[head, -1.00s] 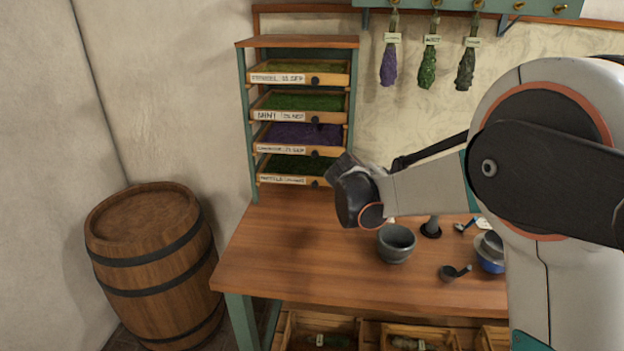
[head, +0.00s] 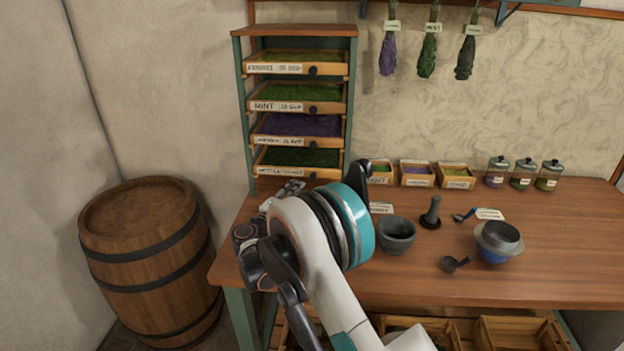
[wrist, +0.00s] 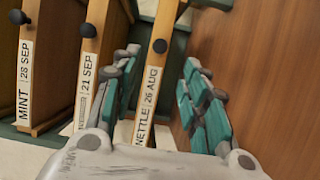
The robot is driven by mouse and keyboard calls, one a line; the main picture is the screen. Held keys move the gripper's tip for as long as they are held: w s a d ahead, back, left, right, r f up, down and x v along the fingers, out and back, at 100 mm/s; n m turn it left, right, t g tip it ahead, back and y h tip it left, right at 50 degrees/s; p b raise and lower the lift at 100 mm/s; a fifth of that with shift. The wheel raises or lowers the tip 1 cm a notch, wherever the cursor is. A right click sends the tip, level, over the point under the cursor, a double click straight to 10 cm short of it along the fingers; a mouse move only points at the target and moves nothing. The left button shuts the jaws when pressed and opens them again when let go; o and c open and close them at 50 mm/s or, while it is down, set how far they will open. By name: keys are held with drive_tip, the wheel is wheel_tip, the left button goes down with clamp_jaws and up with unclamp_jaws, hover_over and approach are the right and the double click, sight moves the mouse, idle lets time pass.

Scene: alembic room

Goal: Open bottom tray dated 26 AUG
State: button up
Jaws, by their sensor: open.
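The bottom tray (head: 330,173) of the drying rack has a wooden front, a dark knob and dark green herb inside. Its label reads NETTLE 26 AUG in the wrist view (wrist: 150,100), where the tray front runs upright through the picture. Its knob (wrist: 160,46) shows there near the fingertips. My gripper (wrist: 160,62) is open, with one teal-padded finger on each side of the tray front in that picture. Contact cannot be told. In the head view my gripper (head: 288,188) is just before the bottom tray, partly hidden by my wrist.
A mortar (head: 397,240), pestle (head: 431,215) and bowls (head: 492,250) stand right on the table. A barrel (head: 150,260) stands left.

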sight(312, 178)
drive_tip(key=b+x, duration=0.3)
drive_tip(key=x, duration=0.9)
drive_tip(key=shift+c, duration=0.2)
clamp_jaws()
